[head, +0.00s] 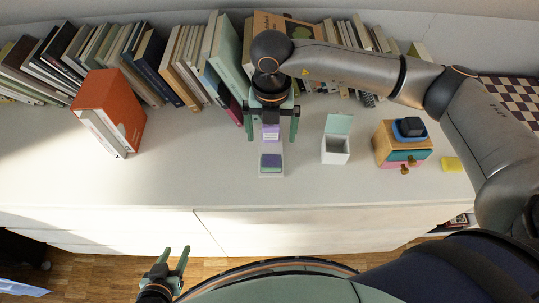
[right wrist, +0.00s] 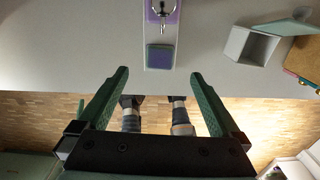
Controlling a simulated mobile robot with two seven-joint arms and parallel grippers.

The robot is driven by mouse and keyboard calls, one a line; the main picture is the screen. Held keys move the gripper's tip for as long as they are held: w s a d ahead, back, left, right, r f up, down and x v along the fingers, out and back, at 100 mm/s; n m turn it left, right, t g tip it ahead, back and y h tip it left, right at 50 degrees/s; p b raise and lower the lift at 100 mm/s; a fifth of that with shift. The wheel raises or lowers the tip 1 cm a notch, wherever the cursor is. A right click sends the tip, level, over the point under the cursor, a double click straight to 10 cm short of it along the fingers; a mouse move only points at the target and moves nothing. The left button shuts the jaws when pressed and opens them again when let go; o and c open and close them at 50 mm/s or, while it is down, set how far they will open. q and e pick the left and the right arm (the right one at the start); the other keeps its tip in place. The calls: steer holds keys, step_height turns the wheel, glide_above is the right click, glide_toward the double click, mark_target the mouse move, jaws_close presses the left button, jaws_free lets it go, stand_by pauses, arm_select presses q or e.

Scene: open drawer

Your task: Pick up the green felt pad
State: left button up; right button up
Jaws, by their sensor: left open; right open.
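A small square pad (head: 271,161) lies on a pale strip near the front of the white cabinet top; it looks dull green with purple at its edge. The pad also shows in the right wrist view (right wrist: 160,57), beyond my fingertips. A purple block or dispenser (head: 271,132) stands just behind it, with a metal hook-like part in the wrist view. My right gripper (head: 271,138) is open, pointing down above and behind the pad, fingers apart and empty; it also shows in the wrist view (right wrist: 158,75). My left gripper (head: 178,252) is open and empty, low in front of the cabinet.
A white open box (head: 336,150) with a pale green lid stands to the right. A small wooden drawer unit (head: 400,143) carries a dark blue object; a yellow pad (head: 452,164) lies beside it. An orange box (head: 110,105) and rows of books line the back. The front left is clear.

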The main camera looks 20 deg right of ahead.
glide_above(271, 161)
steer(key=f, duration=0.4)
steer(key=shift+w+d+f, duration=0.1)
steer(key=shift+w+f, duration=0.1)
steer(key=shift+w, duration=0.15)
steer(key=f, duration=0.3)
steer(key=f+p, duration=0.1)
steer(key=f, duration=0.1)
steer(key=shift+s+f, duration=0.1)
steer(key=shift+s, duration=0.2)
steer(key=c, duration=1.4)
